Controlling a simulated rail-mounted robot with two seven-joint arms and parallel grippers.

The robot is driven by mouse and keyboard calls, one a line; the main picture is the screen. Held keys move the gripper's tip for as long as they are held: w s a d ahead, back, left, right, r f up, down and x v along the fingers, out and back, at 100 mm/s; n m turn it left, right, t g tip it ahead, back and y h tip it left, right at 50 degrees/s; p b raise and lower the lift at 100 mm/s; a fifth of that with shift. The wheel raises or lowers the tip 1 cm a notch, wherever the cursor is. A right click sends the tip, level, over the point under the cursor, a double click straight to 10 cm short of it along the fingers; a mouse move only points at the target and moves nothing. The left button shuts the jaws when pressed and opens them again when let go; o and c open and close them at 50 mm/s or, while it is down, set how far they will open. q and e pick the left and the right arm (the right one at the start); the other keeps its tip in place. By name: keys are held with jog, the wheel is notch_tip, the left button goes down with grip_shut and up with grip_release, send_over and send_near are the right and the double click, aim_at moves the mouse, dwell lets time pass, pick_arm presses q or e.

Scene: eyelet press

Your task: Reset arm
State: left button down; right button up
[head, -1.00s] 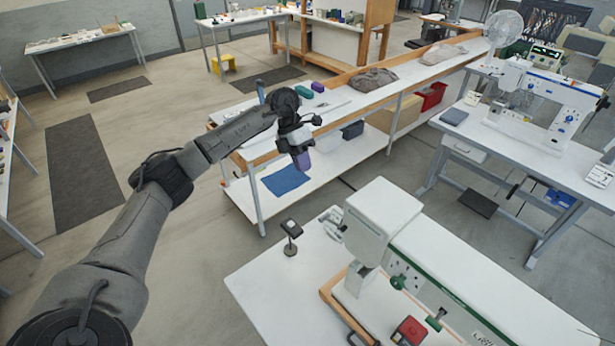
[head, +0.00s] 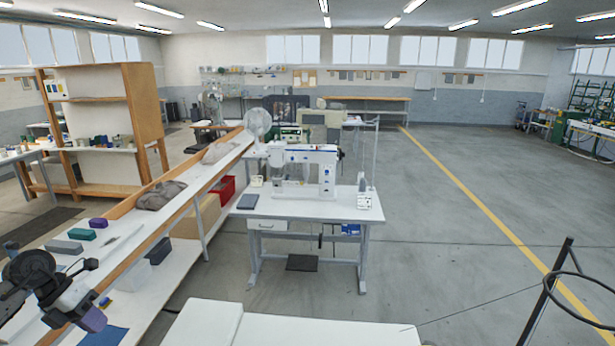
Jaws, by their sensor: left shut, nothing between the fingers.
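My left gripper (head: 95,320) shows at the lower left edge of the head view, at the end of my dark arm. Its purple-tipped fingers point down and are shut with nothing between them. It is in front of the long wood-edged bench, apart from the items on it. The white top of the eyelet press (head: 290,327) shows at the bottom middle; the rest of it is cut off by the frame. My right gripper is not in view.
The long bench (head: 190,195) holds a green block (head: 82,234), a purple block (head: 98,222) and a grey cloth bundle (head: 160,195). A white sewing machine (head: 305,170) stands on a table beyond. A black stand with a ring (head: 545,300) is at lower right.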

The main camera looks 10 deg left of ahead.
pick_arm(q)
jog(key=w+d+r+n+t+h, duration=0.1)
jog(key=w+d+r+n+t, duration=0.15)
jog(key=w+r+t, duration=1.05)
jog(key=s+d+r+n+t+y, duration=0.15)
jog(key=r+n+t+y, duration=0.25)
jog(key=r+n+y, duration=0.5)
jog(key=s+r+n+t+y, duration=0.3)
jog(key=r+n+t+y, duration=0.25)
jog(key=n, duration=0.45)
jog(key=s+d+f+n+g+h, duration=0.25)
jog(key=s+d+f+g, duration=0.35)
jog(key=f, duration=0.5)
jog(key=s+d+f+n+g+h, duration=0.1)
jog(key=s+d+f+n+g, duration=0.25)
jog(key=d+f, duration=0.55)
jog(key=s+d+f+n+g+h, duration=0.25)
jog(key=s+d+f+g, duration=0.2)
jog(key=f, duration=0.75)
jog(key=s+d+f+n+g+h, duration=0.15)
jog(key=s+d+f+g, duration=0.25)
jog(key=s+f, duration=0.8)
jog(key=s+d+f+n+g, duration=0.2)
jog(key=s+d+f+g, duration=0.1)
jog(key=s+f, duration=0.9)
notch_tip(320, 180, up, 16)
jog(key=p, duration=1.3)
jog(key=shift+s+d+f, duration=0.2)
jog(key=shift+s, duration=0.25)
